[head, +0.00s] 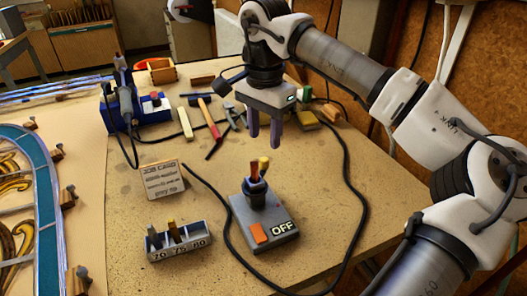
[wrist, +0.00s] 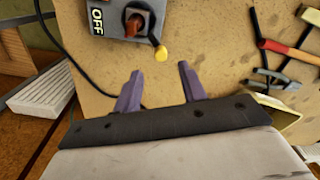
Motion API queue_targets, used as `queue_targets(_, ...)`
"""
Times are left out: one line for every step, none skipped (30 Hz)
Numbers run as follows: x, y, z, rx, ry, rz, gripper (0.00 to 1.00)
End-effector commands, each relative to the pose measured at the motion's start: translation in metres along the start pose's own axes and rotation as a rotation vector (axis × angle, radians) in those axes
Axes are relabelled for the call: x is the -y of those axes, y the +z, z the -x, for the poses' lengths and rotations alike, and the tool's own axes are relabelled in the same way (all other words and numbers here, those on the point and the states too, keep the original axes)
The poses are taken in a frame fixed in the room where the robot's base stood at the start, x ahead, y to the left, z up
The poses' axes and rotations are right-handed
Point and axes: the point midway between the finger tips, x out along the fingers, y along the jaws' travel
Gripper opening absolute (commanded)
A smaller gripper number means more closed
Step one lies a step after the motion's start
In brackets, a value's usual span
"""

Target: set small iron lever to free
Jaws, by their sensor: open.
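A grey control box (head: 280,240) marked OFF stands on the bench with an orange switch (head: 258,233) on its front. A dark round mount on it carries a red-orange piece (head: 255,169) and a lever with a yellow tip (head: 264,162). The wrist view shows the yellow tip (wrist: 160,53) just beyond my fingertips. I cannot tell for certain whether this is the small iron lever, and no "free" marking is readable. My gripper (head: 264,138) is open and empty, pointing down above and behind the box, apart from the lever.
A small rack (head: 190,250) marked 70, 75, 80 holds upright pieces left of the box. A job card (head: 163,181) stands behind it. A black cable (head: 365,200) curves around the box. Hand tools (head: 209,120) lie behind; a leaded panel (head: 45,190) is at left.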

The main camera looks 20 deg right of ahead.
Motion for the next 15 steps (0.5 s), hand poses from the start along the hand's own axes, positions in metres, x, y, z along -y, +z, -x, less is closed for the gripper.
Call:
queue_targets(-0.001, 0.001, -0.010, 0.002, 0.001, 0.001, 0.41)
queue_targets(-0.001, 0.000, -0.016, 0.002, 0.001, 0.001, 0.41)
queue_targets(0.000, 0.000, -0.023, 0.002, 0.000, 0.001, 0.41)
queue_targets(0.000, 0.001, -0.029, 0.002, 0.001, 0.002, 0.41)
queue_targets(0.000, 0.001, -0.034, 0.002, 0.000, 0.002, 0.41)
queue_targets(0.000, 0.001, -0.040, 0.002, -0.001, 0.002, 0.41)
queue_targets(0.000, 0.001, -0.043, 0.001, 0.000, 0.002, 0.41)
queue_targets(0.000, 0.000, -0.047, 0.002, 0.000, 0.001, 0.41)
queue_targets(0.000, 0.000, -0.051, 0.001, -0.001, 0.001, 0.41)
queue_targets(0.000, 0.000, -0.054, 0.001, -0.001, 0.001, 0.41)
queue_targets(0.000, 0.000, -0.056, 0.000, -0.001, 0.001, 0.41)
queue_targets(0.000, 0.000, -0.059, 0.000, -0.001, 0.001, 0.41)
queue_targets(0.000, 0.000, -0.060, 0.000, -0.001, 0.001, 0.41)
queue_targets(0.000, 0.000, -0.061, 0.000, -0.001, 0.001, 0.41)
queue_targets(0.000, 0.000, -0.062, 0.000, -0.001, 0.001, 0.41)
